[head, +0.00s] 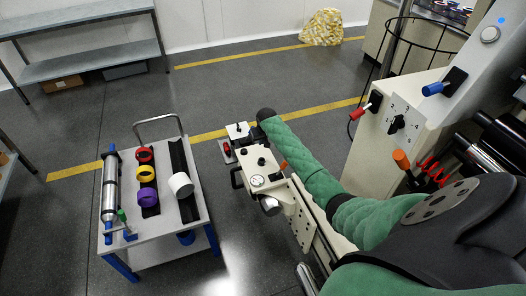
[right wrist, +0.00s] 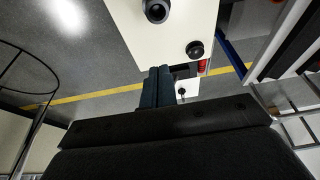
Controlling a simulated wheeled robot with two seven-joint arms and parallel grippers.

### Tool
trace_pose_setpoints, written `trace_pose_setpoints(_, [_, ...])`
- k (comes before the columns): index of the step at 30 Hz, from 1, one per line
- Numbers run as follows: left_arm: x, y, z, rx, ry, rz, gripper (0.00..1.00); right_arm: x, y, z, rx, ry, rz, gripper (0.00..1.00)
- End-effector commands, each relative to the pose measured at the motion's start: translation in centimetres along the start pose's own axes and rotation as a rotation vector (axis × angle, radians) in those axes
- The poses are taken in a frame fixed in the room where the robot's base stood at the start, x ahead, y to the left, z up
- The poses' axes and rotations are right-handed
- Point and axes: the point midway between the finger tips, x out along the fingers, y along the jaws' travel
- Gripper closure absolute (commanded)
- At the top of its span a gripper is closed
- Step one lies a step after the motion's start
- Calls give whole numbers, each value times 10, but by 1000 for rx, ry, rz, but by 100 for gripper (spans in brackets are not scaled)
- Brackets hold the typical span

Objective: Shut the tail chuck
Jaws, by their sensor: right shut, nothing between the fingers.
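The cream tail unit (head: 262,168), which I take to carry the tail chuck, stands mid-picture in the head view. It has a round dial, black knobs, a dark side handle and a grey cylinder below. In the right wrist view, a cream block (right wrist: 135,35) shows a black round end and a black knob (right wrist: 195,49). My right gripper (right wrist: 158,72) is shut and empty, its dark fingers close to the block's edge; contact cannot be told. In the head view my green-sleeved right arm reaches to the unit's far side, with the fingers hidden. My left gripper is out of view.
A small white block with a black knob (head: 238,130) sits beyond the unit. A cart (head: 207,218) with coloured rings and a roller stands left. A control panel (head: 398,118) and black wire hoop are at right. Floor between cart and back bench is clear.

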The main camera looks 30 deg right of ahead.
Motion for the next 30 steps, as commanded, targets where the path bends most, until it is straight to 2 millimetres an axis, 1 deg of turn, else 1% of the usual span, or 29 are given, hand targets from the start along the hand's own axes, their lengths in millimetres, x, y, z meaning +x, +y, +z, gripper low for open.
trace_pose_setpoints(5, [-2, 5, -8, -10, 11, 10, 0, 7, 3, -3, 10, 0, -2, 100])
trace_pose_setpoints(8, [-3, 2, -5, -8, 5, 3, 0, 17, 4, -2, 9, -2, -1, 100])
trace_pose_setpoints(12, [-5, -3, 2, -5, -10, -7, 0, 38, 4, -3, 9, -1, -1, 100])
trace_pose_setpoints(18, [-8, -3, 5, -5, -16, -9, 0, 67, 3, -3, 9, -1, -1, 100])
trace_pose_setpoints(24, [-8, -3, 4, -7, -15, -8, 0, 86, 4, -2, 9, -1, 0, 100])
trace_pose_setpoints(30, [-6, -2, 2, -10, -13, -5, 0, 100, 3, -2, 8, -1, 0, 100])
